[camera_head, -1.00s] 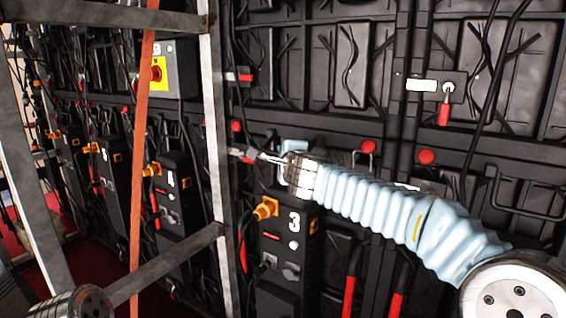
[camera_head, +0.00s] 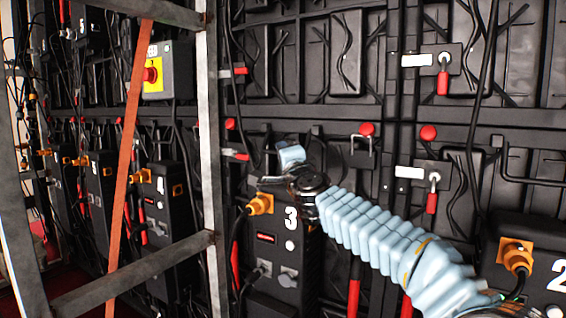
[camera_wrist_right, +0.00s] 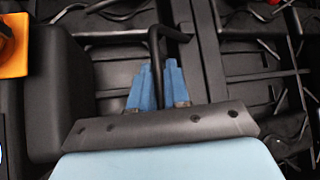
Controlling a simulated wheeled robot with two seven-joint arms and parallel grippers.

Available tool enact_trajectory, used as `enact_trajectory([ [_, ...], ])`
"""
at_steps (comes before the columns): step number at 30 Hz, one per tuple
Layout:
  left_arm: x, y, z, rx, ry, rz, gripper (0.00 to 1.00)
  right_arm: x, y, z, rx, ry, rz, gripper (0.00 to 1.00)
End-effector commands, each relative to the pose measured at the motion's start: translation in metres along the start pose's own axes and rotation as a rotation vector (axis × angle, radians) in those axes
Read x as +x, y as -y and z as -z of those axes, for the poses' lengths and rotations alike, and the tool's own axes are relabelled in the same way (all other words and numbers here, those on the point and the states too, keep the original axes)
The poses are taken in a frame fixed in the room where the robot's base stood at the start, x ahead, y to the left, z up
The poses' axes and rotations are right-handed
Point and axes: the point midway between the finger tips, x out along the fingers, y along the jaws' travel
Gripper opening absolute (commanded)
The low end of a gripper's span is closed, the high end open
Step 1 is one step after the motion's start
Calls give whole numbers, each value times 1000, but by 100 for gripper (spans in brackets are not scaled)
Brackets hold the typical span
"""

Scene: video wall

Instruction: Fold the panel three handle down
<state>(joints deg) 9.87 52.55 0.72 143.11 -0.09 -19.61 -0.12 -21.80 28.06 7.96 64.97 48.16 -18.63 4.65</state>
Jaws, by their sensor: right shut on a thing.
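The power box of panel three (camera_head: 270,262) is black with a white "3" and an orange plug at its upper left. My right gripper (camera_head: 291,157) is just above this box, in front of the panel. In the right wrist view its blue fingertips (camera_wrist_right: 158,92) are on either side of a bent black bar handle (camera_wrist_right: 157,55), shut on it. The handle runs upward from between the fingers and bends right at its top. In the head view this handle is hidden behind the gripper. My left gripper is not in view.
A metal ladder-like frame (camera_head: 208,160) and an orange strap (camera_head: 128,150) stand left of the gripper. A "2" box (camera_head: 530,265) is at the lower right. Cables hang around.

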Motion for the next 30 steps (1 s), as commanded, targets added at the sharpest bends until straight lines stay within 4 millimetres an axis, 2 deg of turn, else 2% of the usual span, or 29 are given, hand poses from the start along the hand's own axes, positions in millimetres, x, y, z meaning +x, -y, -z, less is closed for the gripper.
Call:
enact_trajectory([
  [10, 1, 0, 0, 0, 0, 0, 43, 0, -2, -1, -1, 3, -1, 0],
  [11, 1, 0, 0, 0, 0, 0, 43, 0, -2, -1, -1, 3, -1, 17],
  [14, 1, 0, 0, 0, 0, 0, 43, 0, -1, -1, -1, 3, 0, 33],
  [15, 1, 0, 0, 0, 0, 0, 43, 0, -1, -1, -1, 3, 0, 35],
  [25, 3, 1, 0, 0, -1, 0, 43, -3, -1, 0, -1, 1, 2, 35],
  [30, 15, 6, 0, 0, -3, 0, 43, -29, -3, -1, -2, 1, 3, 35],
])
